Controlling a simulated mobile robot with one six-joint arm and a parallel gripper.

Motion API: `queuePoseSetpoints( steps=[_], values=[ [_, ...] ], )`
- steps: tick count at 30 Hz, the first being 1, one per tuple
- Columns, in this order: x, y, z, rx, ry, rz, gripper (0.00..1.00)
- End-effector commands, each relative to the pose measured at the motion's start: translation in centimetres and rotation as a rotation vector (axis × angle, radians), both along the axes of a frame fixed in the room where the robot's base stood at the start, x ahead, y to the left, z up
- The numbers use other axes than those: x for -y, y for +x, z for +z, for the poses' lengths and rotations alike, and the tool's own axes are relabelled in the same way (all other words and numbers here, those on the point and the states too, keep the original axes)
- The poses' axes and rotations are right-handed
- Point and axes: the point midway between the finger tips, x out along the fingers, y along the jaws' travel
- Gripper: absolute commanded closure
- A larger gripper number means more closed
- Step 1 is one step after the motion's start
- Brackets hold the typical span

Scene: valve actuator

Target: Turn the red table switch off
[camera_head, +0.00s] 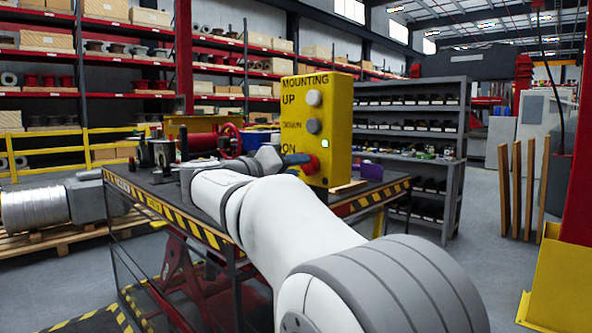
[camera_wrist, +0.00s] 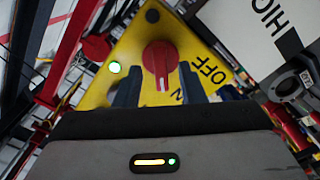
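The red switch (camera_head: 311,167) is a round knob low on the side of a yellow control box (camera_head: 340,120). In the wrist view the red switch (camera_wrist: 160,60) faces me, with its grip bar and pale mark pointing down the picture, towards a partly hidden label ending in "N". An "OFF" label (camera_wrist: 210,70) is to its right. My gripper (camera_wrist: 160,90) is open, with one dark finger on each side of the knob's lower part. A gap seems to show on both sides; contact is unclear. In the head view my gripper (camera_head: 294,160) is at the knob.
A green light (camera_wrist: 115,67) glows on the box beside the knob. The box stands on a dark lift table (camera_head: 375,195) with striped edges, holding red machinery (camera_head: 205,142) and small parts. Grey shelving (camera_head: 455,150) stands behind.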

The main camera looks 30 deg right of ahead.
Motion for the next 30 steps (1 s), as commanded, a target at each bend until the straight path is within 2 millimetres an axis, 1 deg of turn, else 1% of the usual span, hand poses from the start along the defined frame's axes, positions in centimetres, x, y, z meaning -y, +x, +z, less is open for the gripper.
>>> queuePoseSetpoints(
  steps=[1,4,12,14,25,26,30],
  values=[
    [0.54,0.17,-0.03,0.0,0.0,-0.001,0.64],
    [1.1,0.37,-0.01,-0.001,0.0,-0.001,0.64],
    [1.26,0.44,-0.02,-0.001,0.0,0.0,0.64],
    [1.26,0.43,-0.03,-0.001,0.0,-0.001,0.68],
    [1.3,0.4,-0.03,-0.001,0.0,-0.001,0.98],
    [1.3,0.4,-0.03,-0.001,0.0,-0.001,1.0],
    [1.13,0.38,-0.02,-0.001,0.0,-0.002,1.0]
  ],
)
